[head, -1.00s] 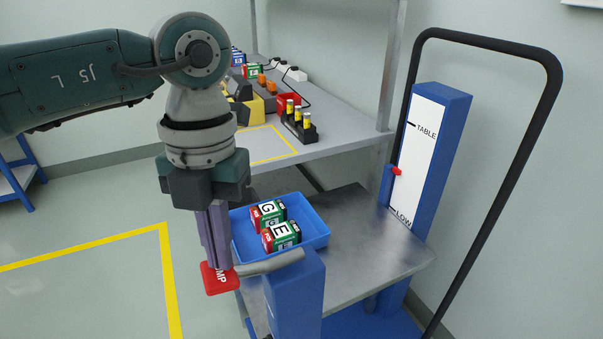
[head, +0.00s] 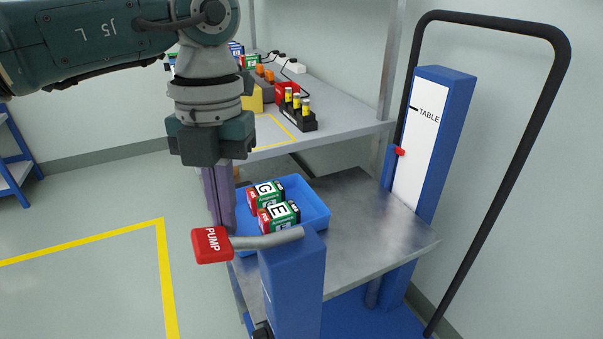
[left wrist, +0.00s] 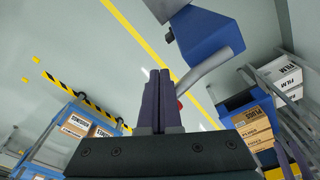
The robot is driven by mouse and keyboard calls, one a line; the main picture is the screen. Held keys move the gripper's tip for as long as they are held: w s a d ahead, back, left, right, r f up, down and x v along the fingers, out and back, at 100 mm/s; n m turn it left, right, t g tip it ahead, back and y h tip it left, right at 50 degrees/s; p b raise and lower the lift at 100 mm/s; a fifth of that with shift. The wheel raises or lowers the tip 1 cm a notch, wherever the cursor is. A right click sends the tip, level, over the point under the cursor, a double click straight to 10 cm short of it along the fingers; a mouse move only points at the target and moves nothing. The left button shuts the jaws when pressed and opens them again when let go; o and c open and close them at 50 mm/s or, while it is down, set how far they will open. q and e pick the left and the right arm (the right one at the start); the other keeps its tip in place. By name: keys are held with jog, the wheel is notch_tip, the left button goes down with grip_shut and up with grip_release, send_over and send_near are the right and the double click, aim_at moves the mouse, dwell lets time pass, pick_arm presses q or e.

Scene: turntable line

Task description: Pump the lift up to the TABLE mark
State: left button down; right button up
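The lift's blue mast carries a white scale (head: 424,150) with a TABLE mark. Its red pointer (head: 400,151) stands clearly below that mark; the LOW mark is hidden. The red PUMP pad (head: 212,245) ends a grey lever (head: 268,240) on a blue post (head: 293,285). My left gripper (head: 224,226) points down, with its purple fingertips partly hidden behind the pad and lever. In the left wrist view its fingers (left wrist: 160,100) are together with nothing seen between them, beside the lever (left wrist: 204,70). I cannot tell if they touch it.
The lift platform (head: 365,225) holds a blue tray (head: 318,211) with two lettered boxes (head: 279,216). A table (head: 345,128) with bottles and a red bin stands behind. A black push handle (head: 535,130) rises at right. Floor at left is clear.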

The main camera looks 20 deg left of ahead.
pick_arm(q)
jog(key=shift+r, duration=0.15)
notch_tip(320, 180, up, 10)
jog(key=shift+w, duration=0.45)
jog(key=shift+a, duration=0.1)
dwell(0.4)
jog(key=s+p, duration=0.1)
jog(key=p, duration=0.1)
jog(key=s+d+p, duration=0.1)
jog(key=s+p, duration=0.1)
jog(key=p, duration=0.1)
jog(key=shift+s+p, duration=0.15)
jog(key=shift+p, duration=0.15)
